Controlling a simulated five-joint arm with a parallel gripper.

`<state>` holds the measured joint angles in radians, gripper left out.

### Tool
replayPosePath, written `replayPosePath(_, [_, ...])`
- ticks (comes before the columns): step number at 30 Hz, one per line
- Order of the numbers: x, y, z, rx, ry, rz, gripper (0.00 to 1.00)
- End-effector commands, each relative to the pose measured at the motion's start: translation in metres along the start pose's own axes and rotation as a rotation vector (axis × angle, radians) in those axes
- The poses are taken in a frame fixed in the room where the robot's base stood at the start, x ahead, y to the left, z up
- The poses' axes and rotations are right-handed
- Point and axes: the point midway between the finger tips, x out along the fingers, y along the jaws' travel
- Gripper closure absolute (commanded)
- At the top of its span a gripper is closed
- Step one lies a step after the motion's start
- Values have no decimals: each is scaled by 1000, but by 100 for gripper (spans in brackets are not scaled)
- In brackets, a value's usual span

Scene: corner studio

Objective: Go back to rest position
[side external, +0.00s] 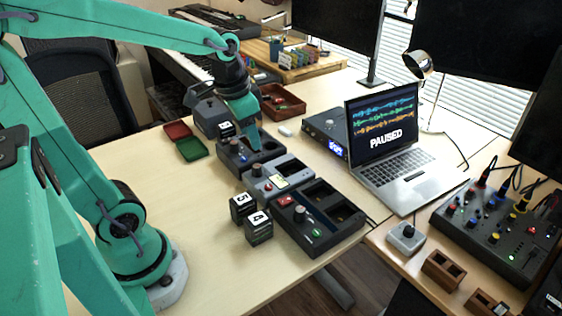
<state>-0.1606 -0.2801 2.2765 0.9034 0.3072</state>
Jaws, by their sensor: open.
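My gripper (248,125) is at the end of my green arm, pointing down over the dark device (238,160) at the far end of the row of devices. Its fingertips hang just above or in front of that device; I cannot tell whether they touch it. I see nothing held between the fingers. A small black block with a white label (226,131) is just left of the fingers, by the grey machine (207,105).
Black cubes marked 5 (243,208) and 4 (259,227) stand left of the near double-slot device (322,218). A grey device (277,180) is mid-row. A red and green open box (191,148), a brown tray (283,103) and a laptop (397,176) flank the row. The front-left table is clear.

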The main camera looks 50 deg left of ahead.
Motion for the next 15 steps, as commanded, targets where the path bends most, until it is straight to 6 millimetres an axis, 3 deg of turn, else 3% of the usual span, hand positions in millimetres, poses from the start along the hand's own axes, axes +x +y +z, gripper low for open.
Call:
replayPosePath(6, [-25, 23, 19, -50, 93, -7, 54])
replayPosePath(15, [-47, 47, 46, -120, 208, 6, 54])
